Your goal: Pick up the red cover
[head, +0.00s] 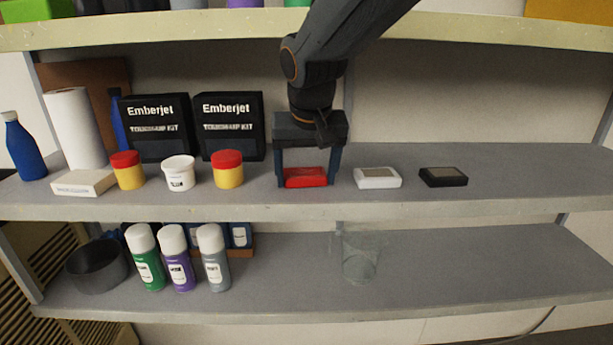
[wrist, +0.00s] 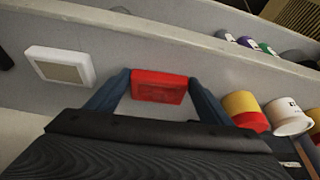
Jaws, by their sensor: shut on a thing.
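The red cover (head: 306,177) is a small flat rectangular piece at the middle shelf, between the white cover and the red-lidded jar. My gripper (head: 307,183) points down over it, with one finger at each side of it, shut on it. In the wrist view the red cover (wrist: 159,87) sits between the two blue-grey fingers (wrist: 160,88). It appears at or very near the shelf surface; I cannot tell whether there is a gap beneath it.
A white cover (head: 377,178) and a black cover (head: 443,177) lie to the right. A jar with a red lid (head: 228,170) stands close on the left, with a white tub (head: 179,173) beyond. Black boxes (head: 228,126) stand behind. The upper shelf (head: 200,31) hangs above. The middle shelf's (head: 540,165) right side is clear.

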